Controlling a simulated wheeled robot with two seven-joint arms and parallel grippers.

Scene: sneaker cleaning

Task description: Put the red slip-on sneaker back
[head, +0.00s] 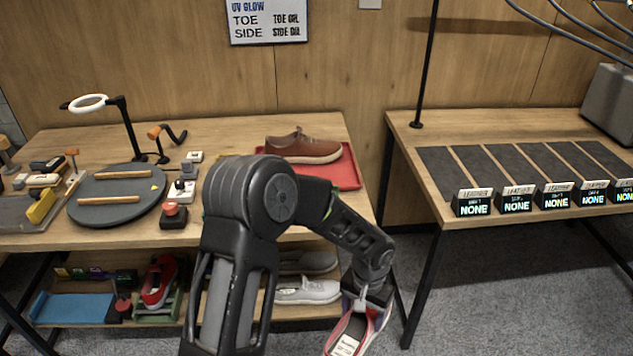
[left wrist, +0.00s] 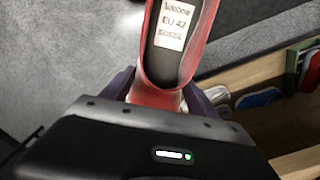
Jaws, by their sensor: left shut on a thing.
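My left gripper (head: 368,296) is shut on the heel end of the red slip-on sneaker (head: 372,328), low down, to the right of the left bench's lower shelf. In the left wrist view the red sneaker (left wrist: 158,97) is held between the fingers (left wrist: 155,90), its opening facing the camera. A white label inside reads EU 42 and seems to say suede. The toe is cut off by the frame. My right gripper is not in view.
The lower shelf (left wrist: 297,162) holds grey shoes (head: 307,291) and another red shoe (head: 158,283) on a green stand. A brown shoe (head: 303,147) sits on a red tray (head: 347,172) above. Bare carpet (head: 470,300) lies right of the shelf.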

